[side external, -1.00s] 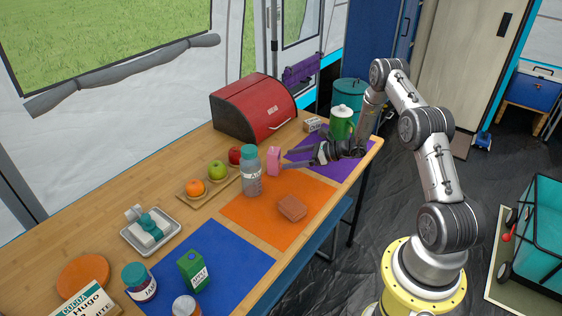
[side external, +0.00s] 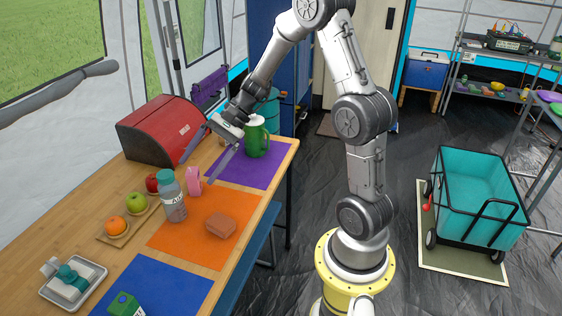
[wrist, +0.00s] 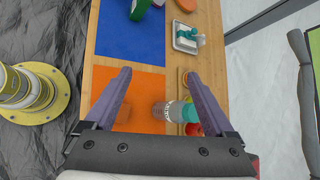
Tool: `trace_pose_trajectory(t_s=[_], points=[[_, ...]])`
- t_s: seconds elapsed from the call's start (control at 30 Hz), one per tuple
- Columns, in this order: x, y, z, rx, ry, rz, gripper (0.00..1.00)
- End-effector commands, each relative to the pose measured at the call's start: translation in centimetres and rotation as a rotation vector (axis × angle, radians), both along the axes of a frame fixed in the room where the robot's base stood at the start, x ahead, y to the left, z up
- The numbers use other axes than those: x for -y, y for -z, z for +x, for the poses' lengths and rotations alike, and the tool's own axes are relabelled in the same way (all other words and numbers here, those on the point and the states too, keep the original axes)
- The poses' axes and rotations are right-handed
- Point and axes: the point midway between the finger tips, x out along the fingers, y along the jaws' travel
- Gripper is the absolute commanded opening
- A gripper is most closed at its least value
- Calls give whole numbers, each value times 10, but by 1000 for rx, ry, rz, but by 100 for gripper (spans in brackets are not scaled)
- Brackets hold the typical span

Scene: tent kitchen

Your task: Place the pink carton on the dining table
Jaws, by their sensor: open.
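A small pink item (side external: 193,181), the only pink thing I can make out and seemingly the carton, stands upright on the wooden table (side external: 125,181), near the border of the orange and purple mats. My gripper (side external: 196,172) is open, its fingers pointing down toward the table. In the side view, its fingertips appear on either side of and just above the pink item; contact cannot be told. The wrist view shows the spread fingers (wrist: 159,72) with nothing held between them. The pink item is not visible there.
A green pitcher (side external: 257,140) and red bread box (side external: 163,130) stand behind. A teal wagon (side external: 475,195) is on the floor.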

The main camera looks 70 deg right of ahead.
Motion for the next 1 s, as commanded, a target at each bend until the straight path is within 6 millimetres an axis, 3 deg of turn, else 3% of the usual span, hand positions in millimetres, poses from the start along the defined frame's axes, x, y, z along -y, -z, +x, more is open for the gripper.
trace_pose_trajectory(t_s=[0.03,0.2,0.33,0.5,0.7,1.0], points=[[-20,-17,-17,37,-106,-87,89],[-59,-50,-79,142,-429,-371,89],[-73,-67,-126,241,-654,-597,89],[-70,-81,-179,382,-901,-893,89],[-57,-90,-212,506,-1069,-1149,89],[-50,-93,-221,544,-1119,-1238,89]])
